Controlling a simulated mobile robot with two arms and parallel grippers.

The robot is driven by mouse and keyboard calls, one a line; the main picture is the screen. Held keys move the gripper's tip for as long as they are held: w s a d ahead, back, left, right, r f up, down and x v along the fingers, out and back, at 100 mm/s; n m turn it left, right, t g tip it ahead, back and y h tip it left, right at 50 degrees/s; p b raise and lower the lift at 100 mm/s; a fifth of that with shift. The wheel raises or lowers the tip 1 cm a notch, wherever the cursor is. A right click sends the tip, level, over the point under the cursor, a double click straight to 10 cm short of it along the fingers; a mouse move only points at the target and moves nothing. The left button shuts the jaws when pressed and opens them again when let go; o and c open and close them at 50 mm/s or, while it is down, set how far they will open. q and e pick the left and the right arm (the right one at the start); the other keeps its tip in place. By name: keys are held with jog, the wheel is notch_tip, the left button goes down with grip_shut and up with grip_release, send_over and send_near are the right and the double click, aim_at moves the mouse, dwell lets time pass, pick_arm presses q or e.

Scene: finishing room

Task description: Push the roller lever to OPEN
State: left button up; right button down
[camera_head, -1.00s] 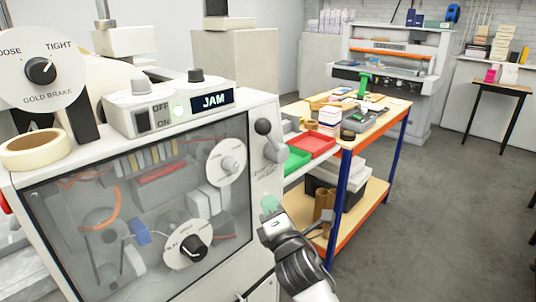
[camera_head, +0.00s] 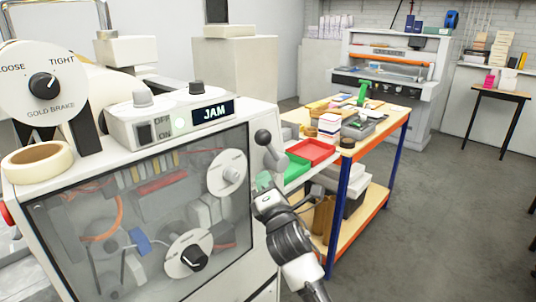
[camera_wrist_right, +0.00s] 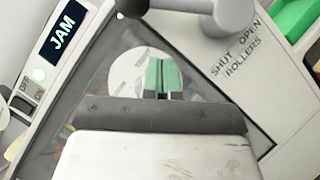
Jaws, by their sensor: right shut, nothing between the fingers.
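The roller lever (camera_head: 269,148) is on the right edge of the machine's front, a grey arm with a dark ball knob, the knob up and left of its hub. In the right wrist view the lever (camera_wrist_right: 185,5) crosses the top edge, partly cut off, above the printed label "SHUT OPEN ROLLERS" (camera_wrist_right: 238,50). My right gripper (camera_head: 263,181) is just below the lever, apart from it, with green fingertips. The fingertips (camera_wrist_right: 162,75) are shut and empty in the right wrist view, in front of the clear panel. My left gripper is not in view.
The machine's display (camera_head: 213,112) reads JAM. A tape roll (camera_head: 38,163) lies on its top at left. A workbench with a red tray (camera_head: 313,151) and a green tray (camera_head: 293,166) stands close to the right of the lever. Open floor (camera_head: 440,210) lies farther right.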

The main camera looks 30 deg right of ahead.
aim_at(270, 151)
pick_arm(q)
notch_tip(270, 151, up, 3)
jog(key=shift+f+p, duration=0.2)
jog(key=shift+p, duration=0.9)
pick_arm(e)
jog(key=w+d+r, duration=0.3)
jog(key=w, duration=0.1)
jog(key=shift+w, duration=0.3)
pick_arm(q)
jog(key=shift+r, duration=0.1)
pick_arm(e)
jog(key=shift+w+d+r, duration=0.1)
jog(key=shift+d+r, duration=0.05)
jog(key=shift+r, duration=0.05)
